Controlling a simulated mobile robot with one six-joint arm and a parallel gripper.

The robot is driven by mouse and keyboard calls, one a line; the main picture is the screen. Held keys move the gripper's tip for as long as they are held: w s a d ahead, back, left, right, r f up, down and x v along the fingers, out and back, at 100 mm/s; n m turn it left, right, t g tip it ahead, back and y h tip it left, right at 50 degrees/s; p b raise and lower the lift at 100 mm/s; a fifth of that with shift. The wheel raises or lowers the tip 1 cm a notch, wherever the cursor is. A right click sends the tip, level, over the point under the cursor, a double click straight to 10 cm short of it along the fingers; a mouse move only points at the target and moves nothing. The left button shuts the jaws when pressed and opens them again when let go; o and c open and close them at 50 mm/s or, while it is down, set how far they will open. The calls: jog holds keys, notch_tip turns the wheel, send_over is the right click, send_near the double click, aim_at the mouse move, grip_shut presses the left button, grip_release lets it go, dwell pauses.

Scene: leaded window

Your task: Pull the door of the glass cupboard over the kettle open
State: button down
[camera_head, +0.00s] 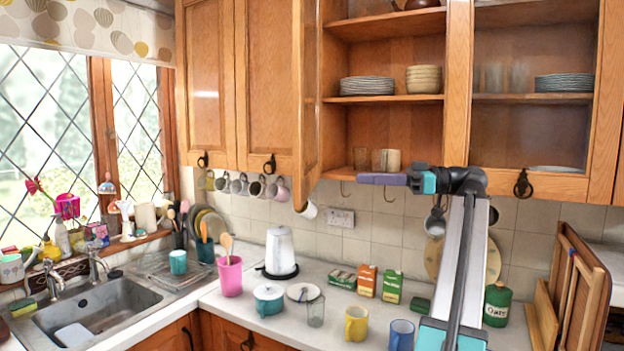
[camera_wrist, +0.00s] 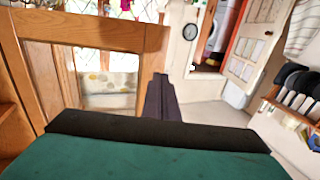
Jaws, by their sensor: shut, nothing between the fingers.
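The glass cupboard's wooden door (camera_head: 308,95) stands swung out from its front at a wide angle, seen nearly edge-on in the head view. Its shelves (camera_head: 375,100) are exposed, with plates, bowls and mugs. In the wrist view the door frame (camera_wrist: 157,45) surrounds a clear pane. The white kettle (camera_head: 281,250) stands on the counter below, to the left. My gripper (camera_head: 362,179) is shut and empty, pointing left in front of the lower shelf, right of the door. In the wrist view its fingertips (camera_wrist: 160,78) overlap the frame's edge; I cannot tell whether they touch it.
A second glass door with a dark handle (camera_head: 523,183) is closed on the right. Solid cupboard doors (camera_head: 238,90) are closed on the left. Mugs hang below the cupboards. Wooden boards (camera_head: 575,290) lean at right.

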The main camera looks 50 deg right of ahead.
jog(key=shift+w, duration=0.1)
dwell(0.3)
jog(key=p, duration=0.5)
send_near(302, 178)
jog(key=x, duration=0.5)
jog(key=shift+a+r, duration=0.25)
jog(key=shift+a, duration=0.15)
jog(key=shift+p+x, duration=0.55)
jog(key=shift+x, duration=0.25)
jog(key=shift+w+f, duration=0.15)
jog(key=shift+f, duration=0.05)
